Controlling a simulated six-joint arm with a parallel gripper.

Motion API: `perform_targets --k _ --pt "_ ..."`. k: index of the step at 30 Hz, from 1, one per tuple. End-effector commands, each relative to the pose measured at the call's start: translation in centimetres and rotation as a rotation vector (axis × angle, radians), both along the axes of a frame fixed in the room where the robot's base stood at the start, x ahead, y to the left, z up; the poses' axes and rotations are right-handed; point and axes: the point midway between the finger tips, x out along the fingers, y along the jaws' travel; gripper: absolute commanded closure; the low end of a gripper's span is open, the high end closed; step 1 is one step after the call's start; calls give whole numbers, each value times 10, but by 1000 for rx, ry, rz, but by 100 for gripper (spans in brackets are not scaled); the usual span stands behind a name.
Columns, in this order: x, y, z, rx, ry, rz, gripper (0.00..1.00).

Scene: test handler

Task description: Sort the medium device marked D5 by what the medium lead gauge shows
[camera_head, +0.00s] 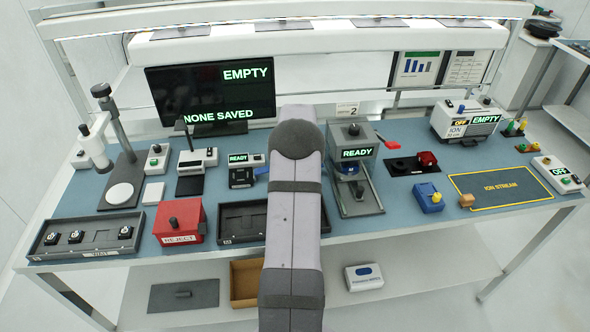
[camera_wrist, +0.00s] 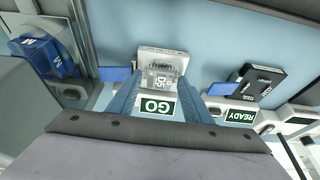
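The medium device marked D5 (camera_wrist: 165,68) shows in the wrist view as a small grey body between my fingertips. It sits at a light-grey gauge whose green display reads GO (camera_wrist: 157,106). My gripper (camera_wrist: 164,82) has two blue fingers, one on each side of the device. I cannot tell whether they press on it or stand slightly apart. In the head view my arm covers this gauge, the device and my gripper.
Beside it stands a dark gauge reading READY (camera_head: 238,158), with a blue tab. To the right is a grey handler (camera_head: 357,137), also reading READY. A red REJECT box (camera_head: 180,222) and a black tray (camera_head: 90,238) stand front left.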

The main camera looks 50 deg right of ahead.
Motion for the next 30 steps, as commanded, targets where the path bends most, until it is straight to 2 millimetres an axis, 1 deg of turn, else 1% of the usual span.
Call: perform_targets --k 1,2,3,4,7,8,14,30 --pt "0 0 0 0 0 0 64" --pt "0 0 0 0 0 0 71" --pt "0 0 0 0 0 0 81" --pt "0 0 0 0 0 0 87" --pt "0 0 0 0 0 0 88" --pt "0 0 0 0 0 0 91" --pt "0 0 4 -1 -1 0 91" --pt "0 0 28 -1 -1 0 91"
